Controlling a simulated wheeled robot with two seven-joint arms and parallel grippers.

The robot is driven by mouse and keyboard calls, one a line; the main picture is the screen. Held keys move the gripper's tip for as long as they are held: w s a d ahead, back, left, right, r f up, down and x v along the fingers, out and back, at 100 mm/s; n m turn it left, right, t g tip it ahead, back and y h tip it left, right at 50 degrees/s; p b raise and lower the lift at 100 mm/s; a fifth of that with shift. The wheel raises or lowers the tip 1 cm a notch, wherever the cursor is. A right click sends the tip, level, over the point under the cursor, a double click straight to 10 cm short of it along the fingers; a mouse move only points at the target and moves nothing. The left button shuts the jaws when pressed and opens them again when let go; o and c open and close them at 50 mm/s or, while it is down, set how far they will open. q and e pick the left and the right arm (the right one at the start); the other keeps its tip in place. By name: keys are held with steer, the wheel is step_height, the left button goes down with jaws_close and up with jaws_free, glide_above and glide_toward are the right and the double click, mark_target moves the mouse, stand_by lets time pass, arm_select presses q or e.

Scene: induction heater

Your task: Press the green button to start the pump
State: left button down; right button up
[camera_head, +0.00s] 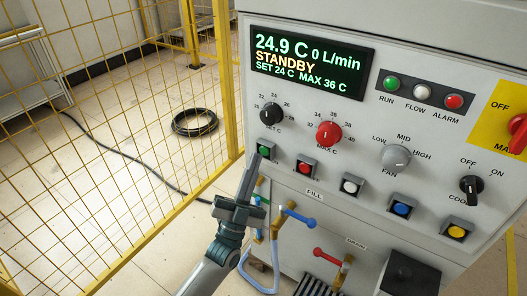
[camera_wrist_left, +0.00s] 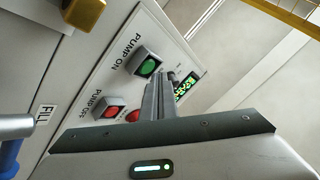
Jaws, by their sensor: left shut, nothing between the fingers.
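The green pump button (camera_head: 264,150) sits in a square dark housing at the left end of the button row on the panel. In the left wrist view the green button (camera_wrist_left: 147,67) has the label PUMP ON beside it. My left gripper (camera_head: 254,160) is shut and empty, its fingers pointing up towards the panel just below the green button. In the left wrist view its fingertips (camera_wrist_left: 160,82) appear close beside the button; I cannot tell whether they touch it. The display (camera_head: 310,62) reads STANDBY, 24.9 C and 0 L/min. My right gripper is not in view.
A red button (camera_head: 306,168) is right of the green one, with white, blue and yellow buttons further right. Knobs (camera_head: 328,134) stand out above the row. Blue-handled (camera_head: 298,217) and red-handled (camera_head: 330,254) valves project below. Yellow mesh fencing (camera_head: 110,130) stands at left.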

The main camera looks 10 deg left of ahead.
arm_select(q)
steer(key=shift+w+d, duration=0.3)
steer(key=shift+w, duration=0.55)
stand_by(1.6)
steer(key=shift+s+r, duration=0.1)
steer(key=shift+s, duration=0.05)
stand_by(0.3)
steer(key=shift+s+a+p, duration=0.25)
steer(key=shift+s+p, duration=0.05)
steer(key=shift+s, duration=0.35)
steer(key=shift+s+a+p, duration=0.3)
steer(key=shift+s+p, duration=0.05)
steer(key=shift+s, duration=0.45)
steer(key=shift+s+a+p, duration=0.3)
steer(key=shift+s, duration=0.5)
steer(key=shift+s+a+p, duration=0.3)
steer(key=shift+s+p, duration=0.05)
steer(key=shift+s, duration=0.45)
steer(key=s+a+p, duration=0.3)
steer(key=s, duration=0.7)
steer(key=shift+s+a, duration=0.15)
steer(key=shift+a, duration=0.2)
